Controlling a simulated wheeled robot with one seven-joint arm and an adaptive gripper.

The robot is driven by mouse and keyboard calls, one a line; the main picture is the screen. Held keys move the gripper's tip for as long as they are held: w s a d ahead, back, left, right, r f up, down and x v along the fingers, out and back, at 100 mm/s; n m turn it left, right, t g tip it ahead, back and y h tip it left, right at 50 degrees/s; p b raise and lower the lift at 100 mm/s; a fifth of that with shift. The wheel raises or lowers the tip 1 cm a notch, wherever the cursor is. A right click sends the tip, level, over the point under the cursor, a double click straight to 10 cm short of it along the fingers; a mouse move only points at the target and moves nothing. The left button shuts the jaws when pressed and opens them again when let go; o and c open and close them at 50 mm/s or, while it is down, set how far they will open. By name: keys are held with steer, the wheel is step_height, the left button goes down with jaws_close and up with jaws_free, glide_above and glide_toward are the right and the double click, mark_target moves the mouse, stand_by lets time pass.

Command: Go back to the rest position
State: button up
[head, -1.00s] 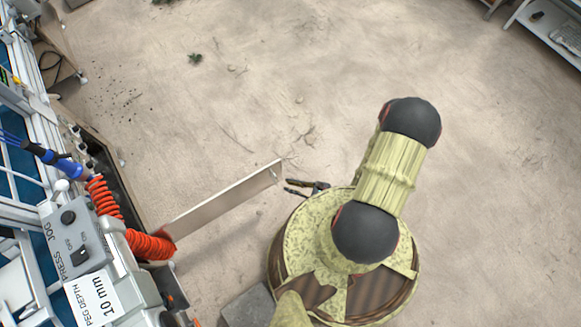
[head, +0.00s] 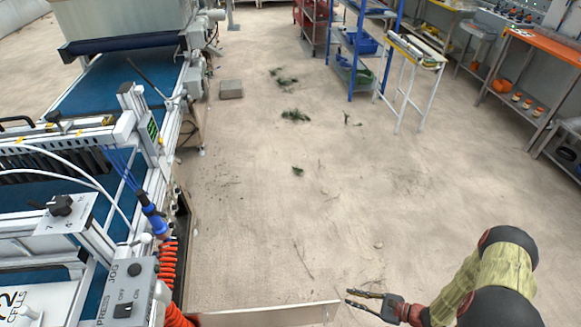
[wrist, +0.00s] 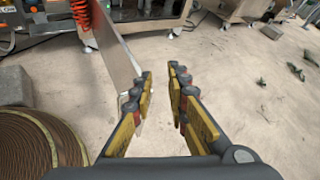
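My gripper (head: 368,302) is at the lower right of the head view, at the end of my folded arm. It points left, close to the free end of a flat metal panel (head: 265,315). In the wrist view my gripper (wrist: 160,82) has its two fingers apart, with nothing between them. The metal panel (wrist: 112,45) runs just behind the left finger in that view; I cannot tell whether they touch.
The seeder line with its blue belt (head: 115,82) and control box (head: 128,290) stands along the left. An orange coiled hose (head: 168,264) hangs beside it. The floor ahead is mostly clear, with green debris (head: 295,116), a grey block (head: 231,89), shelves (head: 350,60) and an orange-topped bench (head: 540,42) farther off.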

steer(key=w+a+r+n+g+h+p, duration=0.15)
steer(key=r+n, duration=0.25)
steer(key=r, duration=0.6)
steer(key=a+r+n+g+h, duration=0.1)
steer(key=r+n+g, duration=0.25)
steer(key=r, duration=0.65)
steer(key=a+r+n+g+h, duration=0.1)
steer(key=r+n, duration=0.3)
steer(key=r, duration=0.6)
steer(key=s+r+n+t+h, duration=0.1)
steer(key=s+r+n+h, duration=0.1)
steer(key=s+r, duration=0.3)
steer(key=s+r+n+t+h+p, duration=0.1)
steer(key=s+r+n+t+h, duration=0.1)
steer(key=r, duration=1.1)
steer(key=s+r+n+t+h+p, duration=0.1)
steer(key=s+r+n+t+h, duration=0.1)
steer(key=s+r+n+h, duration=0.2)
steer(key=s+r+n, duration=0.1)
steer(key=s+r, duration=0.2)
steer(key=r, duration=0.2)
steer(key=shift+s+a, duration=0.35)
steer(key=shift+s, duration=0.05)
